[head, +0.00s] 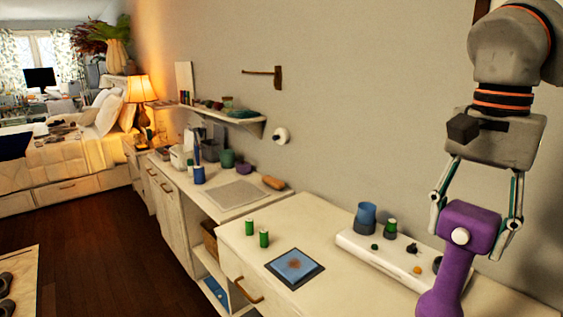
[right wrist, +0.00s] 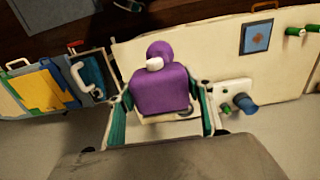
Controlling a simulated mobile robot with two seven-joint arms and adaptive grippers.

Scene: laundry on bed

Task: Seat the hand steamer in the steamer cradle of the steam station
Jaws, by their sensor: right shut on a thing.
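The purple hand steamer (head: 462,262) with a white round knob is in my right gripper (head: 475,222). The fingers close on either side of its upper part, and its body hangs down in front of the station. In the right wrist view the steamer (right wrist: 165,88) sits between the fingertips. The white steam station (head: 385,262) lies on the counter against the wall. It carries a blue cup (head: 365,218), a green-topped bottle (head: 390,229) and small knobs. Its right end is hidden by the steamer. I cannot make out the cradle. My left gripper is out of view.
A blue square pad (head: 295,268) and two green spools (head: 264,239) are on the counter (head: 330,212) left of the station. A lower cabinet (head: 232,194) with jars and a grey mat stands farther left, below a wall shelf (head: 225,115). The counter's middle is partly clear.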

